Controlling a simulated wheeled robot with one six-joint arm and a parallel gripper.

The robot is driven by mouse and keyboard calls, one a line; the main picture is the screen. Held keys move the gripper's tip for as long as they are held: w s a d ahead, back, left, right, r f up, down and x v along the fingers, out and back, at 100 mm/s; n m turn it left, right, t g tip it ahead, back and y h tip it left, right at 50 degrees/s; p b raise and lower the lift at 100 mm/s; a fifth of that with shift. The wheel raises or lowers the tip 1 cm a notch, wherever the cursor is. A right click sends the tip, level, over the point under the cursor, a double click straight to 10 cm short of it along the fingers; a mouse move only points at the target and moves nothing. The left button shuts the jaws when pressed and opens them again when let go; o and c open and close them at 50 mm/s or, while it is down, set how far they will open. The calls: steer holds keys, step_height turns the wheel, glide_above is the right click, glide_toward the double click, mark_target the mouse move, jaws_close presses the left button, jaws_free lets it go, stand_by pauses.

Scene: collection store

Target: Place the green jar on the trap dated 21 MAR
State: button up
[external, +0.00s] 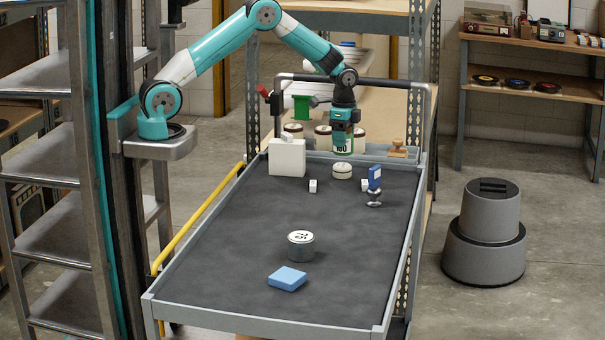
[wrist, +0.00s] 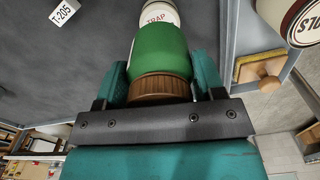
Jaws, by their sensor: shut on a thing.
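My gripper (external: 342,132) is shut on the green jar (wrist: 160,53), which has a brown wooden lid between the fingers. In the external view only part of the jar (external: 342,149) shows, with a pale label with dark print, below my fingers. A round white trap (external: 342,171) stands on the dark cart top just below the jar, seemingly with a small gap. In the wrist view the word TRAP shows on a white thing (wrist: 158,18) beyond the jar, partly hidden by it. I cannot read a date on it.
White block (external: 287,158), small white tag (external: 313,186), blue card (external: 375,178) and grey tin (external: 301,246) stand on the cart. A blue box (external: 287,279) lies in front. The cart's middle is mostly clear.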

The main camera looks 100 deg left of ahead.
steer(key=shift+f, duration=1.75)
steer(key=shift+f, duration=0.2)
steer(key=o, duration=1)
step_height(320, 180, up, 12)
steer(key=shift+r+b, duration=0.25)
steer(key=shift+b, duration=0.55)
steer(key=s+d+r+n+y, duration=0.1)
steer(key=s+d+r+n, duration=0.1)
steer(key=s+d+r, duration=0.3)
steer(key=s+d+r+n+y, duration=0.1)
steer(key=s+d+r+n, duration=0.25)
steer(key=s, duration=0.35)
steer(key=s+d+n, duration=0.1)
steer(key=s, duration=0.4)
steer(key=s+d+n+y, duration=0.1)
steer(key=s+d, duration=0.1)
steer(key=s, duration=0.3)
steer(key=s+d+n+y, duration=0.1)
steer(key=s+d, duration=0.1)
steer(key=s, duration=0.3)
steer(key=shift+r+n, duration=0.1)
steer(key=shift+n, duration=0.15)
